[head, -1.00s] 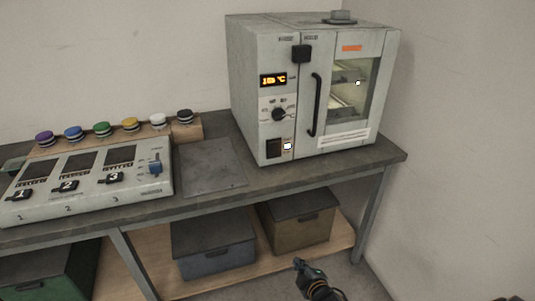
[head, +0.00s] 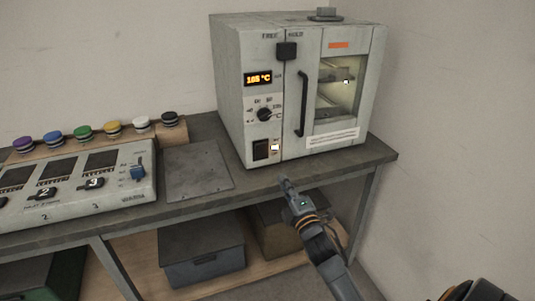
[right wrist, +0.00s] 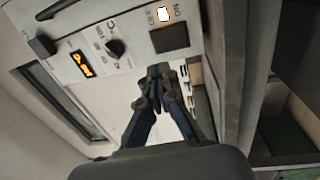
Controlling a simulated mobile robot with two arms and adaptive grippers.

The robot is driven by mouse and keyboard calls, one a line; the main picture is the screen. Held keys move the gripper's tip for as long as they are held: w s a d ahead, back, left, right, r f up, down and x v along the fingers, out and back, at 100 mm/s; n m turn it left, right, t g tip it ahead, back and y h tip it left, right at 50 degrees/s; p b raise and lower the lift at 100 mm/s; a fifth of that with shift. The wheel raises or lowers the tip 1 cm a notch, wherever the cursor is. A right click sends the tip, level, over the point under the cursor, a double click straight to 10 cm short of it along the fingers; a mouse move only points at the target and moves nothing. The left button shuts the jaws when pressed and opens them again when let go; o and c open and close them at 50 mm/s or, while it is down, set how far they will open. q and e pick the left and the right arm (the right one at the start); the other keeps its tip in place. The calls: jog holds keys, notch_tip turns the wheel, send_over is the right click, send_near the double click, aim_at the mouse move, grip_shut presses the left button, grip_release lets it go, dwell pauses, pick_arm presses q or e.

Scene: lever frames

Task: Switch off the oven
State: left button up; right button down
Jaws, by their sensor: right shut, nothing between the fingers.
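The oven (head: 230,90) stands at the right end of the bench, its door shut and its inside lit. The switch also shows in the right wrist view (right wrist: 170,38), by the lit lamp (right wrist: 164,14). My right gripper (head: 284,181) is shut and empty, in front of the bench edge, below and right of the switch, apart from it. My left gripper is not in view.
A control panel (head: 120,194) with numbered switches and a blue slider (head: 137,173) stands on the left. Several coloured knobs line the wooden block behind it. A bare metal plate (head: 197,171) lies left of the oven. Lidded boxes (head: 203,255) stand on the lower shelf.

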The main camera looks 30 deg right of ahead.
aim_at(265, 148)
jog(key=x, duration=1.3)
jog(key=shift+w+p, duration=0.25)
jog(key=shift+p, duration=0.1)
jog(key=shift+w+r+p, duration=0.15)
jog(key=shift+r+p, duration=0.25)
jog(key=shift+p, duration=0.25)
jog(key=shift+f, duration=0.25)
